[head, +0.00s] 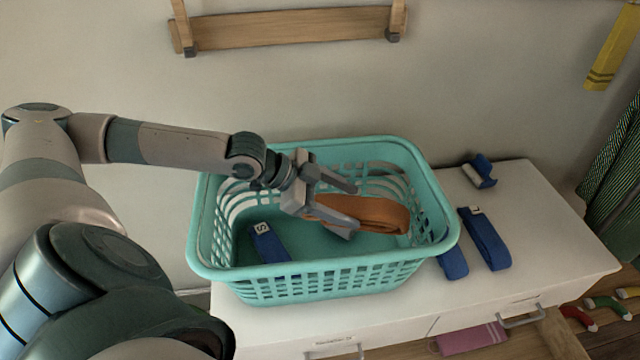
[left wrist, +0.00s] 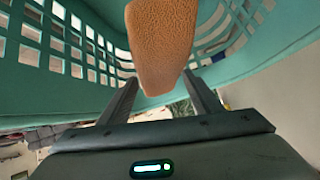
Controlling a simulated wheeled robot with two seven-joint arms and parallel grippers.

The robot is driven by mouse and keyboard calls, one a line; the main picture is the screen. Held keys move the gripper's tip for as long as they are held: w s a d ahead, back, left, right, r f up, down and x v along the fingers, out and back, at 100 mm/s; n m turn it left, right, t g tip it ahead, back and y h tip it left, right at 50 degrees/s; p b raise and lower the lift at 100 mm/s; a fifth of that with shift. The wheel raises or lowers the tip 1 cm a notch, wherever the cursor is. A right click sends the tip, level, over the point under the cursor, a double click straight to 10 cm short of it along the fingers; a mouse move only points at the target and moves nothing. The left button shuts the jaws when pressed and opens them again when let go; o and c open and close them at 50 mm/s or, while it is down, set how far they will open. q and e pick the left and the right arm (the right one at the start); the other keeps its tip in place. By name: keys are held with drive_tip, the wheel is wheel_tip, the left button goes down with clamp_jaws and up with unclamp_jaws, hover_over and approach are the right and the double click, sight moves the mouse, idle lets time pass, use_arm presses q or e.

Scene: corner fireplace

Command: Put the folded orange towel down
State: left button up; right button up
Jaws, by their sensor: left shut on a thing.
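The folded orange towel (head: 372,213) is a band-like bundle inside the opening of the turquoise laundry basket (head: 322,272). My left gripper (head: 345,208) reaches into the basket from the left and is shut on the towel's left end. In the left wrist view the towel (left wrist: 162,40) sticks out between the two fingers (left wrist: 160,88), with the basket wall (left wrist: 50,85) behind it. I cannot tell whether the towel touches the basket floor. My right gripper is not in view.
A blue folded strip (head: 268,243) with a white label lies in the basket. The basket stands on a white cabinet (head: 545,225). Several blue strips (head: 486,240) lie right of it. A wooden wall rack (head: 290,28) is behind. The cabinet's right end is partly clear.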

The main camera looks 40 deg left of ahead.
use_arm(q)
wheel_tip(320, 180, down, 4)
drive_tip(key=shift+r+b, duration=0.1)
drive_tip(key=shift+b, duration=0.7)
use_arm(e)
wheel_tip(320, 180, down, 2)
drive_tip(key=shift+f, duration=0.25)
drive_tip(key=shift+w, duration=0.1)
use_arm(q)
wheel_tip(320, 180, down, 6)
drive_tip(key=p, duration=0.1)
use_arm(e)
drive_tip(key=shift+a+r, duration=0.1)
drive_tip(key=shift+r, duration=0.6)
use_arm(q)
drive_tip(key=shift+f+p, duration=0.2)
drive_tip(key=shift+p, duration=0.1)
wheel_tip(320, 180, down, 3)
drive_tip(key=shift+r+p, duration=0.15)
drive_tip(key=shift+p, duration=0.3)
drive_tip(key=shift+f, duration=0.45)
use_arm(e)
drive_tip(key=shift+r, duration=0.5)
